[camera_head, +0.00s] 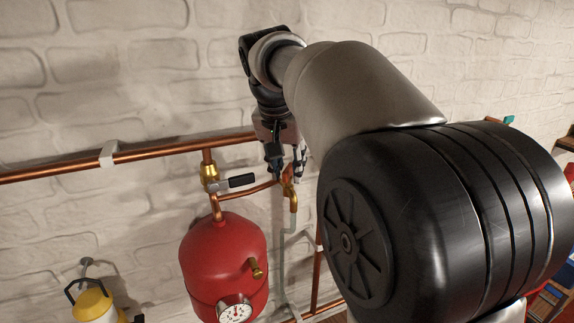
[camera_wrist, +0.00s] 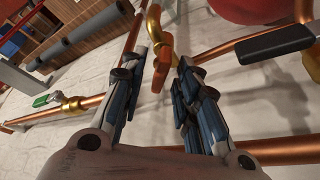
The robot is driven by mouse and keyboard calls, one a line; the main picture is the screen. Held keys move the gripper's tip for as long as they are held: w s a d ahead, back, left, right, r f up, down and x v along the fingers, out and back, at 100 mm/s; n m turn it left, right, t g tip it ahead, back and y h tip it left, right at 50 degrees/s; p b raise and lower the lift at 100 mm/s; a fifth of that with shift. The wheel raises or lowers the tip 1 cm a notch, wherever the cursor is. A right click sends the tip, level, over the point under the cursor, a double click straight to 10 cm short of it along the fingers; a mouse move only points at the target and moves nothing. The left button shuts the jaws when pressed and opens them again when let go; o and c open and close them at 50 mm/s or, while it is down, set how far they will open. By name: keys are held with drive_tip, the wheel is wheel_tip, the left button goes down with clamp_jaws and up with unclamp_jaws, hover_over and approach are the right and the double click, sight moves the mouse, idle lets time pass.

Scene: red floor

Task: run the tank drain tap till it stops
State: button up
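The red tank (camera_head: 222,262) hangs below the copper pipe, with a round gauge (camera_head: 235,311) low on its front. A brass tap (camera_head: 293,202) with a downturned spout sits right of the tank's top, at the end of a short copper branch. In the wrist view the tap's curved brass body (camera_wrist: 154,22) and its orange handle (camera_wrist: 161,72) show ahead of me. My gripper (camera_head: 285,168) points down at the tap. In the wrist view my gripper (camera_wrist: 162,62) is open, with the handle between its fingertips and small gaps seeming to show on both sides.
A valve with a black lever (camera_head: 242,180) is close left of the tap; the lever also shows in the wrist view (camera_wrist: 274,44). A copper pipe (camera_head: 140,154) runs along the white brick wall. A yellow and white container (camera_head: 92,305) is at lower left.

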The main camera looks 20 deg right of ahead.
clamp_jaws()
idle(0.5)
drive_tip(key=m+g+p, duration=0.1)
drive_tip(key=m+p, duration=0.1)
drive_tip(key=m, duration=0.1)
drive_tip(key=shift+w+a+m+h, duration=0.1)
drive_tip(key=shift+m+h, duration=0.3)
drive_tip(key=shift+w+m+g+h+p, duration=0.15)
drive_tip(key=shift+m+g, duration=0.3)
drive_tip(key=shift+m, duration=0.7)
drive_tip(key=shift+s+m+g+h+p, duration=0.15)
drive_tip(key=shift+m+g, duration=0.3)
drive_tip(key=shift+m, duration=0.7)
drive_tip(key=shift+w, duration=0.1)
drive_tip(key=shift+f, duration=0.1)
drive_tip(key=shift+o, duration=0.4)
unclamp_jaws()
